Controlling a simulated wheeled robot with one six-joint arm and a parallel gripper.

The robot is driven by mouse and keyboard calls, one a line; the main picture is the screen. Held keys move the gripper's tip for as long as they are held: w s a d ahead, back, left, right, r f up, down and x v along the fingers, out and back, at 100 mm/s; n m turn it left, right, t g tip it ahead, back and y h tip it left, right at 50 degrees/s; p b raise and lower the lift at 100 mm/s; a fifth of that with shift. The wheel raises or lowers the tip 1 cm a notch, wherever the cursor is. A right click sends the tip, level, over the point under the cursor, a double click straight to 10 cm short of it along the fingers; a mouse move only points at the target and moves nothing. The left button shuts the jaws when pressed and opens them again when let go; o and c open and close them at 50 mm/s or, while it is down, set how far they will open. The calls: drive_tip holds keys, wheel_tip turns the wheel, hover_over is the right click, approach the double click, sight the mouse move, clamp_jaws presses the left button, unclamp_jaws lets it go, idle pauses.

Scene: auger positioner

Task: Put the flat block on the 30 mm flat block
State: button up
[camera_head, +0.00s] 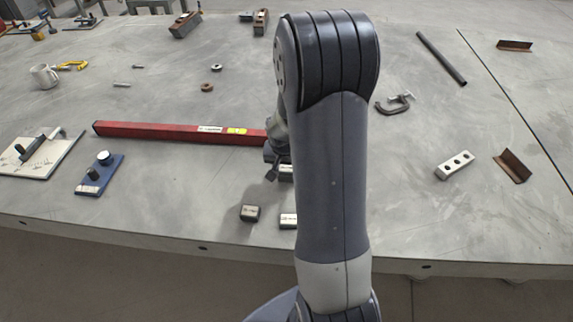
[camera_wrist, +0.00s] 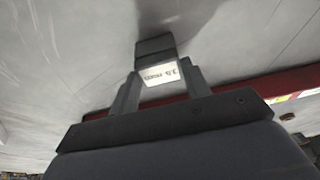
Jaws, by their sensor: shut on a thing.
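My gripper (camera_wrist: 160,84) is shut on a small dark flat block (camera_wrist: 156,48) with a pale label face; the label is upside down and I cannot read it surely. In the head view my gripper (camera_head: 276,165) is partly hidden behind my arm, and the held block (camera_head: 286,173) shows just beside the arm. Two similar small blocks sit on the table nearer the front edge: a left block (camera_head: 250,213) and a right block (camera_head: 288,221), partly hidden by my arm. Their labels are too small to read, so I cannot tell which is 30 mm.
A long red bar (camera_head: 170,131) lies just behind my gripper. A blue fixture (camera_head: 100,175) and a pale plate (camera_head: 38,155) are at left. A drilled block (camera_head: 455,165), an angle piece (camera_head: 513,166) and a clamp (camera_head: 395,103) lie at right. The front middle-left table is clear.

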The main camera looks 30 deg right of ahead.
drive_tip(key=o, duration=0.7)
drive_tip(key=shift+f, duration=0.15)
drive_tip(key=shift+c, duration=0.2)
drive_tip(key=o, duration=0.5)
drive_tip(key=shift+c, duration=0.2)
drive_tip(key=shift+r, duration=0.45)
drive_tip(key=v, duration=1.1)
drive_tip(key=shift+r, duration=0.25)
drive_tip(key=shift+s+a, duration=0.1)
drive_tip(key=shift+s, duration=0.05)
